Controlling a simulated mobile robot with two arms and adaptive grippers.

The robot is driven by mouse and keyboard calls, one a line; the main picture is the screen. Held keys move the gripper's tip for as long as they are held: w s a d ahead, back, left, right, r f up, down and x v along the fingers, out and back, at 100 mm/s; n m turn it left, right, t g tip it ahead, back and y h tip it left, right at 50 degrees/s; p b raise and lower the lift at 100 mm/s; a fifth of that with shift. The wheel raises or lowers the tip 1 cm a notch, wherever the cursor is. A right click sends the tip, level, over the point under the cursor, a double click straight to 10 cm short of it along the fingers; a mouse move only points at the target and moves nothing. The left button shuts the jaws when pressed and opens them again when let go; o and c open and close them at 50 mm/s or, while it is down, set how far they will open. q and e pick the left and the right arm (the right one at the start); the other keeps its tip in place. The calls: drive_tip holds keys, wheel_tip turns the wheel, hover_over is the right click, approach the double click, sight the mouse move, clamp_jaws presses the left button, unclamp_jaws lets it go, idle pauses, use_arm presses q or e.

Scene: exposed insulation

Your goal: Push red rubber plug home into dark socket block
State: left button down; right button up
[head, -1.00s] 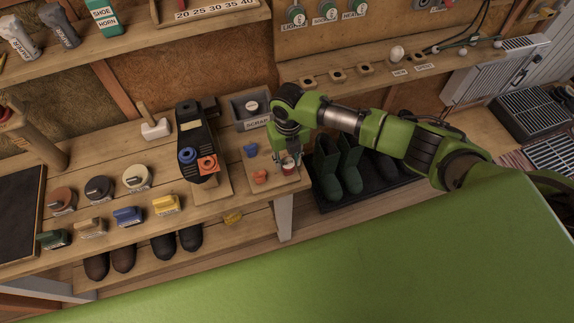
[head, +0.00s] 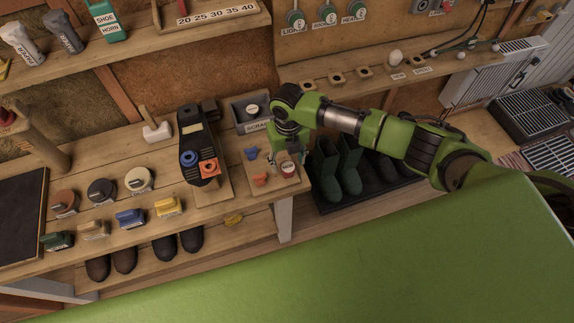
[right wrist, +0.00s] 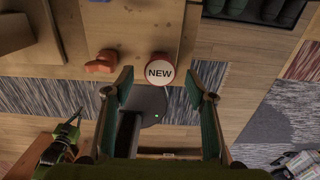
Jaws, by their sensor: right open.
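The red plug (head: 288,169) has a round white top and a red rim, and stands at the right end of the bench on a small wooden board. In the right wrist view its top reads NEW (right wrist: 159,71). My right gripper (right wrist: 159,88) is open and empty, its two green fingers spread either side of the plug's line and apart from it. In the head view the right gripper (head: 290,153) is just behind the plug.
An orange piece (head: 260,179) and a blue piece (head: 251,153) lie left of the plug. A grey SCRAP bin (head: 238,111) stands behind. Green boots (head: 327,175) are to the right, below the bench edge.

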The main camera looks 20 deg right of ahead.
wheel_tip(320, 180, up, 7)
drive_tip(key=p, duration=0.5)
drive_tip(key=shift+p, duration=0.35)
